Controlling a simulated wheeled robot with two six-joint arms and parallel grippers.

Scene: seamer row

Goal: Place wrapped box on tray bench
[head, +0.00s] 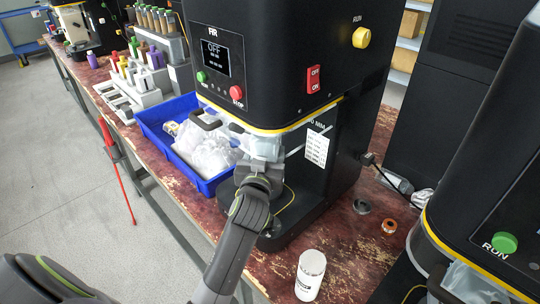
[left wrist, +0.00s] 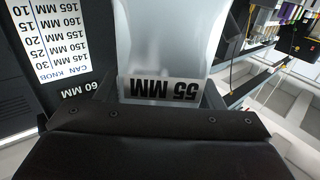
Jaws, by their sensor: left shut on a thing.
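My left gripper (head: 262,168) is under the head of the near black seamer (head: 270,60), shut on a pale translucent piece labelled 55 MM (head: 262,145). In the left wrist view the piece (left wrist: 165,45) stands between the fingers, with its label upside down at the jaws. I cannot tell whether this piece is the wrapped box or part of the seamer. A blue tray (head: 160,137) on the bench (head: 300,268) holds crumpled clear wrapping (head: 205,148); what is inside is unclear. My right gripper is not in view.
A white can (head: 310,275) stands at the bench's front edge. A metal ring (head: 361,206) and an orange-brown roll (head: 389,226) lie right of the seamer. Another seamer (head: 490,200) is at the right. A white rack (head: 135,85) stands beyond the tray.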

